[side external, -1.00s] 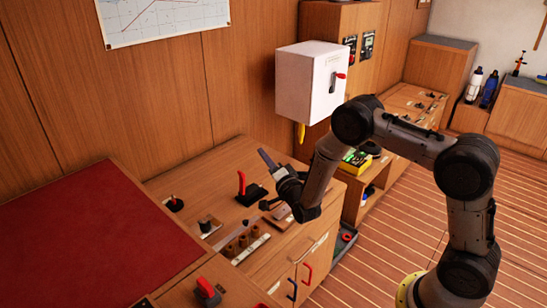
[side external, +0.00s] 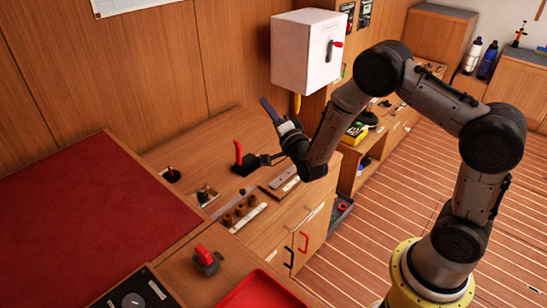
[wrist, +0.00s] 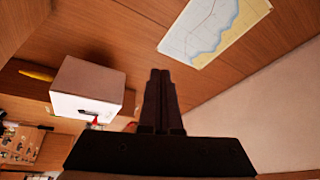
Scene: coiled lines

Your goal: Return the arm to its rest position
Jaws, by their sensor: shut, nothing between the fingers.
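My gripper (side external: 270,110) is in the air above the wooden counter, in front of the white box on the wall. Its fingers point up and to the left in the side view. In the wrist view my gripper (wrist: 160,78) shows its two fingers shut together with nothing between them. It appears clear of the counter and of the levers. My arm is bent, with its elbow high at the right of the side view.
A white wall box (side external: 305,50) with a red-tipped switch hangs behind my gripper. A red-handled lever (side external: 240,158) stands on the counter (side external: 215,135) below. A red tray (side external: 262,290) lies at the front. The striped floor (side external: 385,215) right of the cabinets is open.

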